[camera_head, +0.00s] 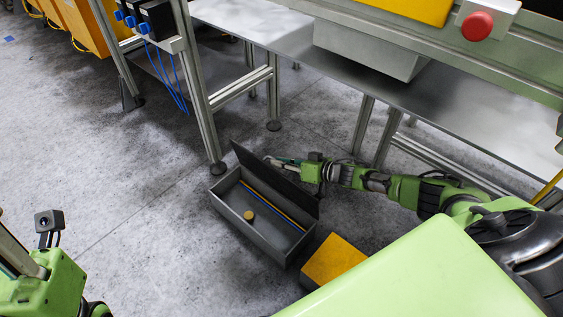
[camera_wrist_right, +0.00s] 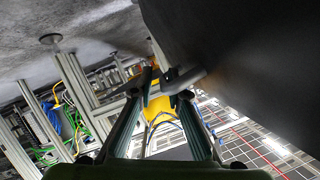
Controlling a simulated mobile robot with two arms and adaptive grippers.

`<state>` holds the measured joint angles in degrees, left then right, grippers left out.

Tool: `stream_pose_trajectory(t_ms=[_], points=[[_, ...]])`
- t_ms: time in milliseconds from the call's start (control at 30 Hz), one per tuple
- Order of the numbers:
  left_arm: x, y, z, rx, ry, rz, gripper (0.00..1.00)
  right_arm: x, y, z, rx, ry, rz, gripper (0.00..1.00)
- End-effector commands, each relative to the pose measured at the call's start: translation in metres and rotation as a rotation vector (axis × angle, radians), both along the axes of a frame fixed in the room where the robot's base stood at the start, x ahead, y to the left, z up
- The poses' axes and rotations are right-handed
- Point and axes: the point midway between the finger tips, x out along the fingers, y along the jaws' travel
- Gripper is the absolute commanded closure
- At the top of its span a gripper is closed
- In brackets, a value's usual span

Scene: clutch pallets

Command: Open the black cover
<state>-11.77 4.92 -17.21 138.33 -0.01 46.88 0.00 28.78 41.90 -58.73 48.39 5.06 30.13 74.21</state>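A long dark grey box (camera_head: 252,235) lies on the floor with its top open. Its black cover (camera_head: 268,174) stands tilted up along the box's far right side. My right gripper (camera_head: 274,161) is at the back of the raised cover, near its upper left end. The cover fills the upper right of the right wrist view (camera_wrist_right: 245,65) as a dark surface close to the fingers.
Blue and yellow rods and a round tan piece (camera_head: 249,214) lie in the box. A yellow-topped block (camera_head: 333,259) stands close to its lower right end. A metal workbench (camera_head: 400,85) with legs (camera_head: 362,124) stands behind my right arm. The floor on the left is clear.

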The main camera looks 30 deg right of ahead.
Motion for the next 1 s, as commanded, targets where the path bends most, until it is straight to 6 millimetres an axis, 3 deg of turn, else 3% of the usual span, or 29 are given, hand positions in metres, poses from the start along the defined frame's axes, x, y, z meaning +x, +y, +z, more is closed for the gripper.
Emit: stream_pose_trajectory(t_ms=[267, 700, 1000], points=[[0.001, 0.000, -0.001, 0.001, 0.002, 0.000, 0.60, -0.019, -0.012, 0.006, -0.002, 0.002, -0.002, 0.85], [0.000, 0.000, 0.000, 0.001, 0.002, 0.000, 0.60, -0.086, -0.050, 0.035, -0.001, 0.003, 0.000, 0.85], [0.000, 0.000, 0.000, 0.001, 0.002, 0.000, 0.60, -0.097, -0.056, 0.042, 0.000, 0.000, 0.001, 0.85]])
